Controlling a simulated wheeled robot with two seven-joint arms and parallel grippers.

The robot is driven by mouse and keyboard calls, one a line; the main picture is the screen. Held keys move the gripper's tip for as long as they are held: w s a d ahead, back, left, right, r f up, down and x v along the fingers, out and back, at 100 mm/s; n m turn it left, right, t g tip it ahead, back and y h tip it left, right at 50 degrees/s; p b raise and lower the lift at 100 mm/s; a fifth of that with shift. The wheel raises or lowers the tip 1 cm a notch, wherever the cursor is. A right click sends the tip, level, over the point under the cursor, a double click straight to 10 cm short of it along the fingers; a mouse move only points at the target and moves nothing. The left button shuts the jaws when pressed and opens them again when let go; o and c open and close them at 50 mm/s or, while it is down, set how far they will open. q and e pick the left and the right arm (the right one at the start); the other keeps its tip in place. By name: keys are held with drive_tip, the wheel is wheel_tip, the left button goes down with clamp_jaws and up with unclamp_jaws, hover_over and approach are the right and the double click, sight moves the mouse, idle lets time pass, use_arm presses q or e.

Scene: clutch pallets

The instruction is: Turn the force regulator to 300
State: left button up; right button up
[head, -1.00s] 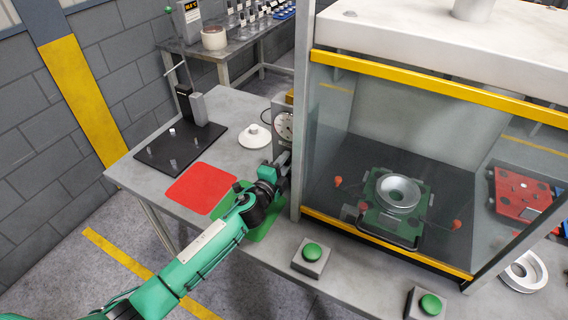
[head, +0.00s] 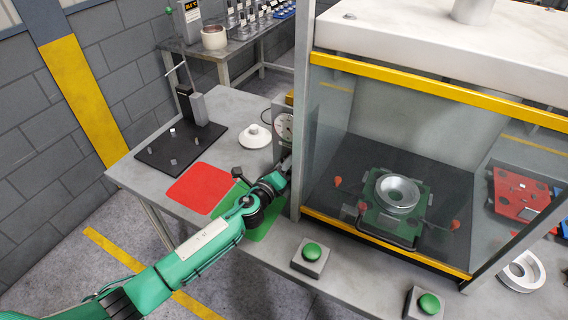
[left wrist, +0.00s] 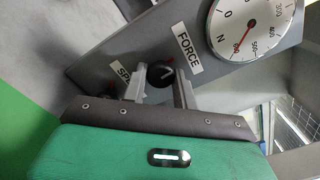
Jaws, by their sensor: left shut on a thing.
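The force regulator is a dark knob (left wrist: 166,76) next to the FORCE label (left wrist: 187,49) on a grey panel. My left gripper (left wrist: 160,84) is shut on this knob, one finger on each side of it. My right gripper is not in view.
A glass-fronted press stands to the right, with a green fixture (head: 391,223) holding a metal ring. Green buttons (head: 312,251) are at the table's front. A red mat (head: 200,188) and a white flanged part (head: 254,136) lie left of the panel.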

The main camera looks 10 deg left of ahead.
use_arm(q)
drive_tip(key=shift+f+m, duration=0.1)
drive_tip(key=shift+m, duration=0.4)
drive_tip(key=o, duration=0.9)
drive_tip(key=shift+o, duration=0.2)
drive_tip(key=shift+s, duration=0.1)
drive_tip(key=b+v, duration=0.2)
drive_tip(key=v, duration=1.1)
drive_tip(key=shift+s, duration=0.35)
drive_tip(key=shift+a, duration=0.1)
